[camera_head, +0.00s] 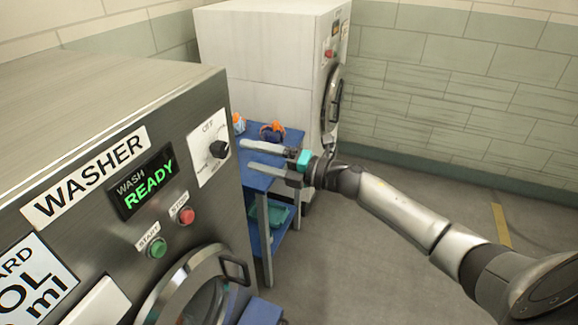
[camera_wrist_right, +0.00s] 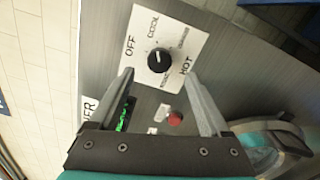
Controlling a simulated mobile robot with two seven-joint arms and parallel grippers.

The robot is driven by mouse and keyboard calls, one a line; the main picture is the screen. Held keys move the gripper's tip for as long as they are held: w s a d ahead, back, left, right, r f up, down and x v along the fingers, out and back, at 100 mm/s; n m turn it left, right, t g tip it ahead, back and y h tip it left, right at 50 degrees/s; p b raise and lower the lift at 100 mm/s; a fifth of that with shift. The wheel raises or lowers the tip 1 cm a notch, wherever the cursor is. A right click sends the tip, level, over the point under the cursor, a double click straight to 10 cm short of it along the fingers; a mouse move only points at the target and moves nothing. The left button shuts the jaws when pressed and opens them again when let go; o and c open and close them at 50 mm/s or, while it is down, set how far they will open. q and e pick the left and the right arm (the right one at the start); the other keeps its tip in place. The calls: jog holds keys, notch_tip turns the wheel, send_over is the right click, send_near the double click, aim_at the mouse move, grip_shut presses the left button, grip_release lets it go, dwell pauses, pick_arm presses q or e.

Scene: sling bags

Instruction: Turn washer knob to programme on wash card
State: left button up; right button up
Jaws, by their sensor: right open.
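The black washer knob (camera_head: 219,149) sits on a white dial plate on the washer's (camera_head: 120,90) steel front. In the right wrist view the knob (camera_wrist_right: 159,60) is ringed by words including OFF, COOL and HOT; where it points is too small to tell. My right gripper (camera_head: 245,156) is open and empty, its fingers aimed at the knob with a small gap left. In the wrist view its fingertips (camera_wrist_right: 160,74) lie either side of and just below the knob. The wash card (camera_head: 35,280) is cut off at the left edge, showing only "ARD", "OL" and "ml". My left gripper is not in view.
The display (camera_head: 143,183) reads WASH READY. Below it are a green START button (camera_head: 157,248), a red STOP button (camera_head: 186,216) and the round door (camera_head: 190,285). A blue cart (camera_head: 262,180) and a white machine (camera_head: 265,55) stand behind. Floor is clear at right.

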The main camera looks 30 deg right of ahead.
jog(key=b+v, duration=0.1)
jog(key=v, duration=0.7)
dwell(0.5)
